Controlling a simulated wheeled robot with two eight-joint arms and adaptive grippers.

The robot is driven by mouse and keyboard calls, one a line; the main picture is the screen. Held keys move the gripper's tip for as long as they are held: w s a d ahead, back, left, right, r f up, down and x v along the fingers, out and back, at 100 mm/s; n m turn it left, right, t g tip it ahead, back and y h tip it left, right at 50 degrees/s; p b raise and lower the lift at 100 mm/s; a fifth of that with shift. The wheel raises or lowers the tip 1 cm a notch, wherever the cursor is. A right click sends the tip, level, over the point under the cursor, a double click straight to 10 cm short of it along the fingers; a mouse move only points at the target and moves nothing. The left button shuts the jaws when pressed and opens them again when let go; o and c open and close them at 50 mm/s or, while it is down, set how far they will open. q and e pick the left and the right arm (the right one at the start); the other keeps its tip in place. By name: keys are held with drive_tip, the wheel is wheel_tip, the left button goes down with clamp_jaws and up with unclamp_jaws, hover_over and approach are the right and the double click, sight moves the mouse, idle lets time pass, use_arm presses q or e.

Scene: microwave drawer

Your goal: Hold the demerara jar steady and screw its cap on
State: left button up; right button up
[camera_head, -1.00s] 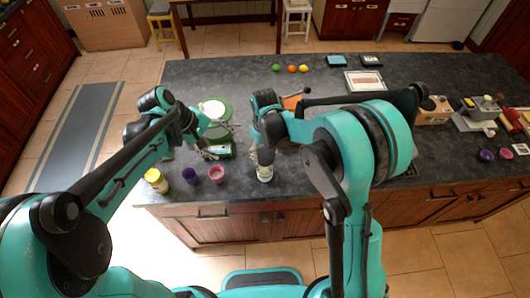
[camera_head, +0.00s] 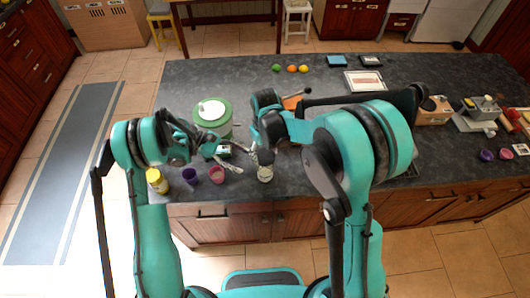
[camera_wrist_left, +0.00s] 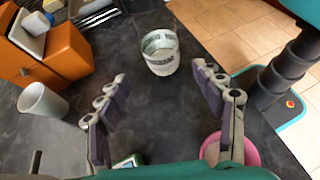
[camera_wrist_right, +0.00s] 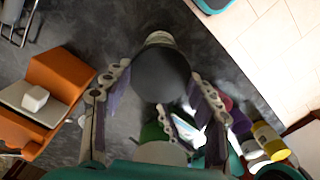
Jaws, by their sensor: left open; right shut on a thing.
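The demerara jar (camera_head: 265,174) stands upright near the counter's front edge. In the left wrist view the jar (camera_wrist_left: 160,55) shows its label and no cap on it. My right gripper (camera_head: 264,150) is over the jar and shut on the dark round cap (camera_wrist_right: 161,75). In the right wrist view the cap hides part of the jar (camera_wrist_right: 160,38) below; the cap looks apart from it. My left gripper (camera_head: 238,158) is open and empty, left of the jar. In the left wrist view the jar lies ahead, between and beyond the open fingers (camera_wrist_left: 160,78).
A pink cup (camera_head: 217,175) is close to my left gripper. A purple cup (camera_head: 189,176) and a yellow jar (camera_head: 156,181) stand farther left. A green-rimmed container (camera_head: 212,113) is behind. A white cup (camera_wrist_left: 42,102) and an orange box (camera_wrist_left: 62,50) are beyond the left fingers.

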sight(262, 171)
use_arm(q)
drive_tip(key=shift+s+d+f, duration=0.15)
drive_tip(key=shift+d+f, duration=0.05)
drive_tip(key=shift+f, duration=0.2)
drive_tip(key=shift+x, duration=4.75)
drive_tip(key=c, duration=0.8)
